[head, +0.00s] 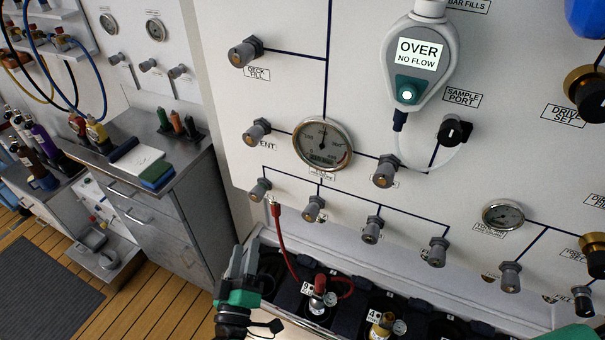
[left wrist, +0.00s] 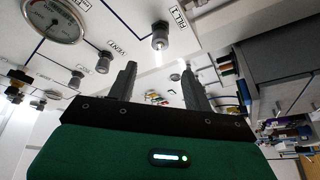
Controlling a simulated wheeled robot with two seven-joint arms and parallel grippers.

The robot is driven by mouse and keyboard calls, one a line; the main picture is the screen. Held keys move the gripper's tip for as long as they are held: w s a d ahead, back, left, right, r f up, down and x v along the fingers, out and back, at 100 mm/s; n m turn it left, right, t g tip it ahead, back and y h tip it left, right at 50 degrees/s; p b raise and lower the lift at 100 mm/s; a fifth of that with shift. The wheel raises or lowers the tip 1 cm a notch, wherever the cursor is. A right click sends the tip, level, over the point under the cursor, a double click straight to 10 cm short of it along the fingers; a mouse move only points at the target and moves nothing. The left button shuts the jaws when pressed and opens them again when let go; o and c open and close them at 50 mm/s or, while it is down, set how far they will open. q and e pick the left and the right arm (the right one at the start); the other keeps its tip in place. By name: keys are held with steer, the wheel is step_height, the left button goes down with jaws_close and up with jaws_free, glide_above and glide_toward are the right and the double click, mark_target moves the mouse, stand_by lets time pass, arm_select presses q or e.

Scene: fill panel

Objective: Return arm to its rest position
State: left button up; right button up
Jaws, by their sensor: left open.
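My left gripper (head: 244,268) is at the bottom left of the panel in the head view, pointing up, in front of the cylinder well. In the left wrist view its two dark fingers (left wrist: 158,84) stand apart with nothing between them. A port with a FILL 1 label (left wrist: 160,36) shows beyond the fingers, apart from them. A red hose (head: 281,245) runs from near a lower panel port (head: 260,190) down to a cylinder (head: 318,298) in the well. At the bottom right edge of the head view a small green piece shows; my right gripper's fingers are not seen.
The white panel (head: 300,80) carries several ports, a large gauge (head: 323,144) and a grey handheld meter (head: 418,62) reading OVER NO FLOW. A grey cabinet (head: 160,210) stands left with a notebook and bottles on top. The wooden floor (head: 150,300) is open left of my gripper.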

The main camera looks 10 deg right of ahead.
arm_select(q)
steer(key=s+a+f+m+g+y, duration=0.1)
steer(key=s+a+f+m+g, duration=0.15)
steer(key=f, duration=1.05)
steer(key=s+a+f+m+g, duration=0.15)
steer(key=f+g, duration=0.25)
steer(key=f, duration=0.9)
steer(key=s+a+f+m+g+y, duration=0.1)
steer(key=s+f+m+g, duration=0.15)
steer(key=f, duration=1.05)
steer(key=s+a+f+g+y, duration=0.2)
steer(key=s+a+f+g, duration=0.35)
steer(key=s+f, duration=0.75)
steer(key=s+a+f+g, duration=0.1)
steer(key=s+a+f, duration=0.2)
steer(key=s, duration=0.3)
steer(key=s+a+f+m+g+y, duration=0.1)
steer(key=s+a+f, duration=0.3)
steer(key=s+a, duration=0.1)
steer(key=s+a+f+m+g+y, duration=0.1)
steer(key=s+a+f+g, duration=0.1)
steer(key=s, duration=0.5)
steer(key=shift+s+a+f, duration=0.4)
steer(key=shift+a+f, duration=0.45)
steer(key=shift+a, duration=0.1)
